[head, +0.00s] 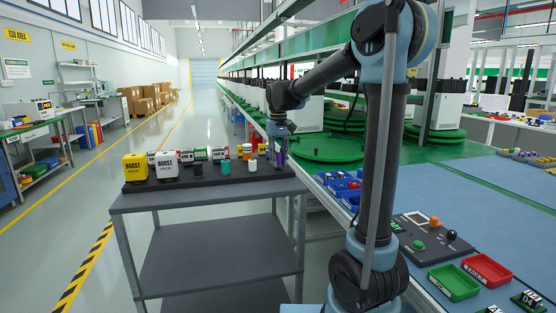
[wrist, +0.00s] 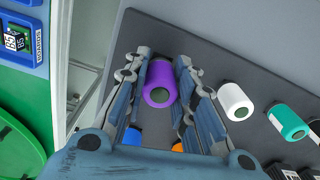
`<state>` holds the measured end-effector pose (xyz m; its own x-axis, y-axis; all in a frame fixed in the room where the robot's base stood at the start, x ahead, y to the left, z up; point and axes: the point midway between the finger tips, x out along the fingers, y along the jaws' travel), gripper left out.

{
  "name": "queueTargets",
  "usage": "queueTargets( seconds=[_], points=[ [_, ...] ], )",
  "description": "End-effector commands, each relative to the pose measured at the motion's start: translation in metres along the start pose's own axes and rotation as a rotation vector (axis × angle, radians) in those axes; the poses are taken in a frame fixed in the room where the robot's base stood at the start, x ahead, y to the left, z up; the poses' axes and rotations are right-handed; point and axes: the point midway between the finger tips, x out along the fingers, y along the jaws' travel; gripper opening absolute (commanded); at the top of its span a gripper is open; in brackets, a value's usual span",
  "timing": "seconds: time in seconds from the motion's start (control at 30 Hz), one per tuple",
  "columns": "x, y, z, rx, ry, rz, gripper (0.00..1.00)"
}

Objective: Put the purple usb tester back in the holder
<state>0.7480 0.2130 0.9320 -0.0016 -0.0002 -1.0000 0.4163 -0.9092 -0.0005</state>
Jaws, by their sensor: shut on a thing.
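The purple usb tester (wrist: 159,82) is a short purple cylinder with a dark round end, between the two fingers of my gripper (wrist: 172,88). In the head view my gripper (head: 280,147) points down over the right end of the dark holder (head: 218,183) on the cart. A bit of purple (head: 281,158) shows below its fingers there. The holder's dark surface (wrist: 200,40) also fills much of the wrist view. I cannot tell whether the tester's base touches the holder. No empty place for it shows clearly.
A white cylinder (wrist: 236,101) and a teal one (wrist: 287,121) stand right of my gripper. Blue and orange tops partly show below the fingers. Yellow (head: 135,167) and white (head: 167,165) boxes stand at the holder's left. The conveyor table (head: 470,180) is to the right.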

Motion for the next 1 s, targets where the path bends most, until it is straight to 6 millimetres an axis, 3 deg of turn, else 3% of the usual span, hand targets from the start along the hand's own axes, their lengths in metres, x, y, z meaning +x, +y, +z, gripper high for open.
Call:
queueTargets(
  seconds=[1.0],
  points=[
    [0.016,0.0,0.0,0.0,0.0,0.0,0.0]
  ],
)
